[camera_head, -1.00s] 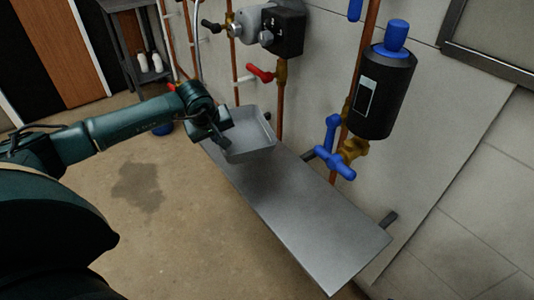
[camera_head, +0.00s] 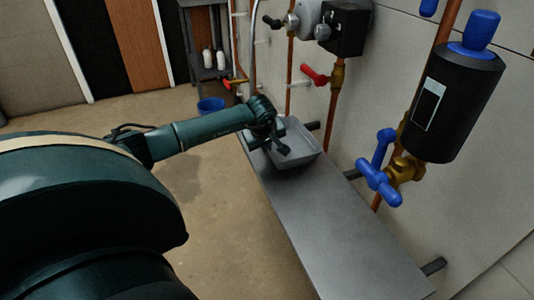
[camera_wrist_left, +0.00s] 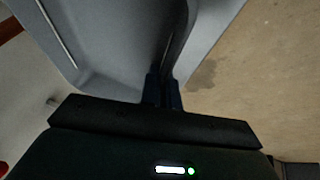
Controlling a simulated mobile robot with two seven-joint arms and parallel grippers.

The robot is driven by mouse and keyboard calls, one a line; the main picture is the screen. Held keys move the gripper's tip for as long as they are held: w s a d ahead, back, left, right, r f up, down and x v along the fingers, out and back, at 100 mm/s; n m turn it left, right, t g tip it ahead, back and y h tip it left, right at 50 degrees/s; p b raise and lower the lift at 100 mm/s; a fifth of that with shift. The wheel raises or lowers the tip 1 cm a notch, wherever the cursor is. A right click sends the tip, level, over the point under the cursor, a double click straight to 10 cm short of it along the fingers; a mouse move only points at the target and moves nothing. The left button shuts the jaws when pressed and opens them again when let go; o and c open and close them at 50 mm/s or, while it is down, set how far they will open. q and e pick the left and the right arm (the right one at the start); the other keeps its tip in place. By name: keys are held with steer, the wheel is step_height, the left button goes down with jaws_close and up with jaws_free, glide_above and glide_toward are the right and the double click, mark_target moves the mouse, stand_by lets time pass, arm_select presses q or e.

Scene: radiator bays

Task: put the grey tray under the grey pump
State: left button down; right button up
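The grey tray (camera_head: 308,153) is a shallow open box at the far end of the metal shelf (camera_head: 330,225). My left gripper (camera_head: 282,147) is shut on the tray's near-left wall. In the left wrist view the fingers (camera_wrist_left: 163,90) pinch the tray wall (camera_wrist_left: 105,80). I cannot tell whether the tray touches the shelf or hangs just above it. The grey pump (camera_head: 308,18), with a black box on its right, is on the wall pipes above and beyond the tray. My right gripper is not in view.
A black cylinder with a blue cap (camera_head: 455,100) and a blue-handled valve (camera_head: 380,175) overhang the shelf's right side. A red-handled valve (camera_head: 315,75) is below the pump. A blue bucket (camera_head: 211,106) stands on the floor beyond. The near shelf is bare.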

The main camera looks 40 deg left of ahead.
arm_select(q)
step_height(320, 180, down, 2)
steer(key=shift+f, duration=0.2)
steer(key=c, duration=2.1)
jaws_free()
steer(key=shift+f, duration=0.15)
steer(key=o, duration=0.5)
steer(key=shift+c, duration=0.2)
